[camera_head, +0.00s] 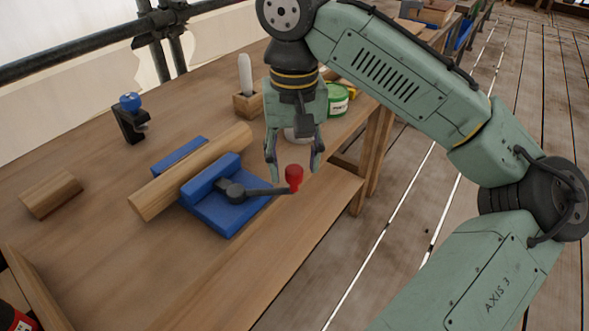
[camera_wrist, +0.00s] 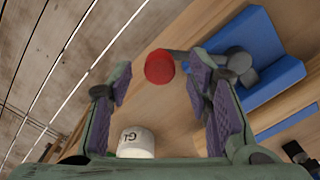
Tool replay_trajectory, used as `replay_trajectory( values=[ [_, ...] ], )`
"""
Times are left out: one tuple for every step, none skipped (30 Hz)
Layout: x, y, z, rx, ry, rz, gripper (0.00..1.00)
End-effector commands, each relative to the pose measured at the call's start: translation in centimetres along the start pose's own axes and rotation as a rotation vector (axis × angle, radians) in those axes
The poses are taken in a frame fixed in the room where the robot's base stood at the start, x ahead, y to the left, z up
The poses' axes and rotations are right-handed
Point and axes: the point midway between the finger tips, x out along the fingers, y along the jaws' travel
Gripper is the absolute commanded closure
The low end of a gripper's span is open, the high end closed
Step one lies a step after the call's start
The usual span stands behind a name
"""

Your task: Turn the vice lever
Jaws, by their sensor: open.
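The blue vice (camera_head: 222,208) sits near the front edge of the wooden bench, with a long wooden bar (camera_head: 160,190) lying across it between its blue jaws. Its dark lever (camera_head: 262,191) points right from a round hub and ends in a red knob (camera_head: 294,178). My gripper (camera_head: 294,170) points down at the knob, its fingers spread to either side. In the wrist view, my open gripper (camera_wrist: 158,78) frames the red knob (camera_wrist: 159,67) near the fingertips, with no clear contact. The vice (camera_wrist: 262,50) shows at upper right there.
A blue-topped clamp (camera_head: 130,118), a wooden block (camera_head: 50,193) and a wooden holder (camera_head: 247,104) stand on the bench. A green tin (camera_head: 338,98) and a white cup (camera_wrist: 135,143) are close behind my gripper. Open floor lies right of the bench.

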Motion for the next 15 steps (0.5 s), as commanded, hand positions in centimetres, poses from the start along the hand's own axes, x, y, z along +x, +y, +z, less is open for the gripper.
replay_trajectory(
  values=[
    [0.7, 0.0, 0.0, 0.001, -0.002, -0.001, 0.54],
    [1.1, 0.0, 0.0, 0.001, -0.001, 0.0, 0.54],
    [1.5, 0.0, 0.0, 0.001, 0.0, 0.001, 0.54],
    [1.7, 0.0, 0.0, 0.001, -0.001, 0.001, 0.54],
    [1.9, 0.0, 0.0, 0.001, -0.001, 0.0, 0.54],
    [2.1, 0.0, 0.0, 0.001, -0.001, 0.0, 0.54],
    [2.3, 0.0, 0.0, 0.001, -0.001, 0.0, 0.54],
    [2.4, 0.0, 0.0, 0.001, -0.001, 0.0, 0.54],
    [2.4, 0.0, 0.0, 0.001, 0.0, 0.0, 0.54],
    [2.4, 0.0, 0.0, 0.001, 0.0, 0.0, 0.54],
    [2.5, 0.0, 0.0, 0.001, 0.0, 0.001, 0.54],
    [2.5, 0.0, 0.0, 0.001, 0.0, 0.001, 0.54],
    [2.4, 0.0, 0.0, 0.001, 0.0, 0.001, 0.54],
    [2.4, 0.0, 0.0, 0.001, 0.0, 0.001, 0.54],
    [2.4, 0.0, 0.0, 0.001, 0.0, 0.001, 0.54]
  ],
)
